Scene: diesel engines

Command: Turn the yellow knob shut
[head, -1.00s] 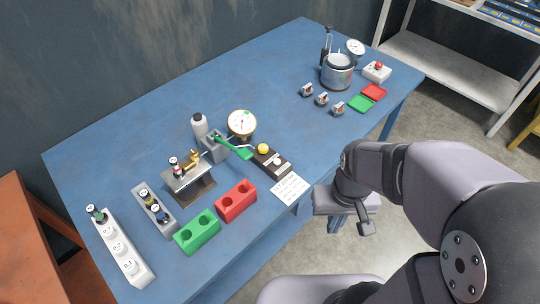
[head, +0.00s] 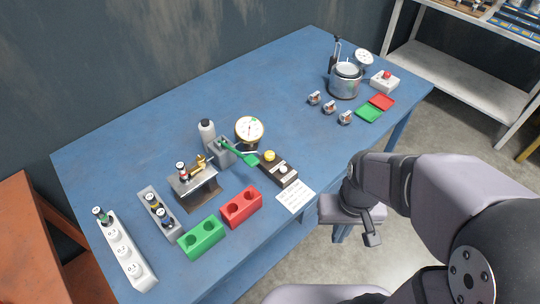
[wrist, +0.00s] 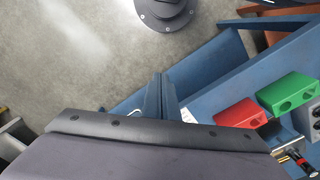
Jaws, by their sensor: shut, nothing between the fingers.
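The yellow knob (head: 270,156) sits at the far end of a small dark block (head: 279,169) on the blue table, in the head view. A silver fitting (head: 283,171) is on the same block. My gripper (head: 341,233) hangs off the table's front edge, right of and apart from the knob, pointing down. In the wrist view my gripper's fingers (wrist: 161,97) are together and empty. The knob is not visible in the wrist view. I cannot tell the knob's exact turn angle.
A green lever (head: 239,153) and a round gauge (head: 249,130) stand close behind the knob. A white card (head: 296,195) and a red block (head: 241,207) lie in front. A green block (head: 201,237) is further left. The table's middle back (head: 255,88) is clear.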

